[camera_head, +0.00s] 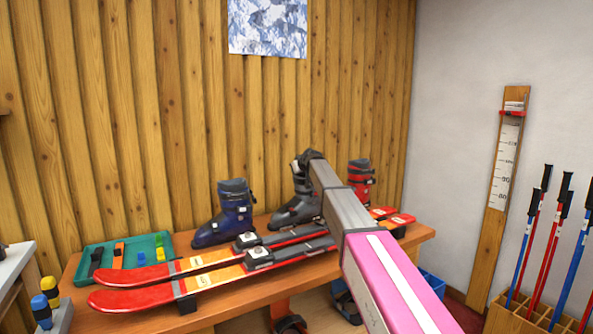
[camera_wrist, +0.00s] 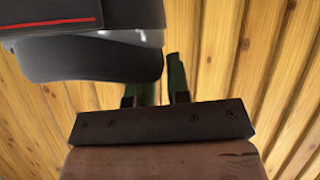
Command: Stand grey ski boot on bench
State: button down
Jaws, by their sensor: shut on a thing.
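The grey ski boot (camera_head: 290,212) is upright at the back of the wooden bench (camera_head: 228,302), right of the blue boot. Its sole looks level with the bench top, but I cannot tell whether it touches. My gripper (camera_head: 310,157) is shut on the boot near the top of its cuff, and my arm hides the boot's right side. In the wrist view, part of the grey boot (camera_wrist: 95,58) fills the upper left, close to the green fingers of my gripper (camera_wrist: 161,88). The exact grip on the boot is hard to make out there.
A blue boot (camera_head: 232,215) and a red boot (camera_head: 361,180) stand to either side. Red skis (camera_head: 140,298) lie along the front. A teal tray (camera_head: 150,243) with small items is at the left. Ski poles (camera_head: 535,235) stand at the right. The plank wall is close behind.

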jog(key=c, duration=1.1)
grip_release()
jog(key=v, duration=1.2)
